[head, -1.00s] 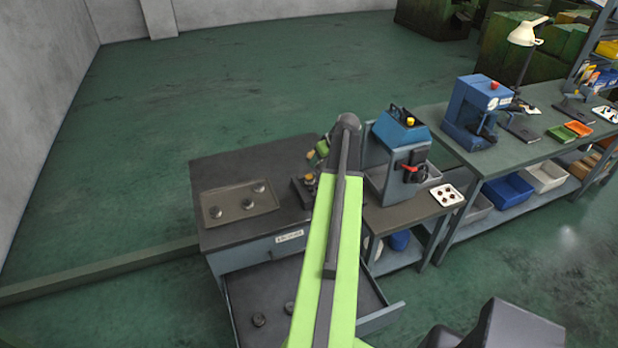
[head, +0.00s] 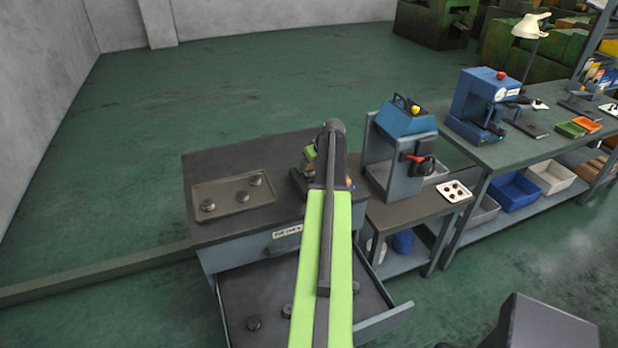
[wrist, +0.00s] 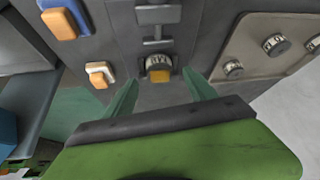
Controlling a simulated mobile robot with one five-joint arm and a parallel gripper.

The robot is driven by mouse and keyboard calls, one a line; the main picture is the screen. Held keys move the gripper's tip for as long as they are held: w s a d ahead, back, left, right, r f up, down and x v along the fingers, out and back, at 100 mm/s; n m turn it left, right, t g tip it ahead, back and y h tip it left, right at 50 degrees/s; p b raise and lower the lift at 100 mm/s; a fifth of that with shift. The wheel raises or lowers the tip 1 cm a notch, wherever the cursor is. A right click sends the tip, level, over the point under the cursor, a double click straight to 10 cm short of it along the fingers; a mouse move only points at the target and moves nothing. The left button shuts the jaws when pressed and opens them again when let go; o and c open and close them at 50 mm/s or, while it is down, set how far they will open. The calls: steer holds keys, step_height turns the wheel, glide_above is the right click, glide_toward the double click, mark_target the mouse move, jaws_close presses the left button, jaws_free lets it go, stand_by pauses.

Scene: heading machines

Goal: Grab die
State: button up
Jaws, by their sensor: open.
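In the wrist view, my gripper (wrist: 162,80) is open, its two green fingers apart and nothing held between them. Just beyond the fingertips, roughly centred between them, is a round grey die-like piece (wrist: 157,60) with marks on its rim and an orange block (wrist: 159,76) at its near side. My arm hides most of the gripper there.
The tray is on a dark-topped cabinet (head: 220,164) with its drawer (head: 270,280) open, holding loose dies (head: 254,323). A blue-topped machine (head: 405,140) stands close right of my arm, beside a small white tray (head: 454,191). A long workbench is farther right.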

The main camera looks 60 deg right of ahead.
steer(key=b+x, duration=0.1)
steer(key=x, duration=0.1)
steer(key=shift+w+d+f, duration=0.1)
steer(key=shift+f, duration=0.25)
steer(key=shift+r, duration=0.2)
jaws_close()
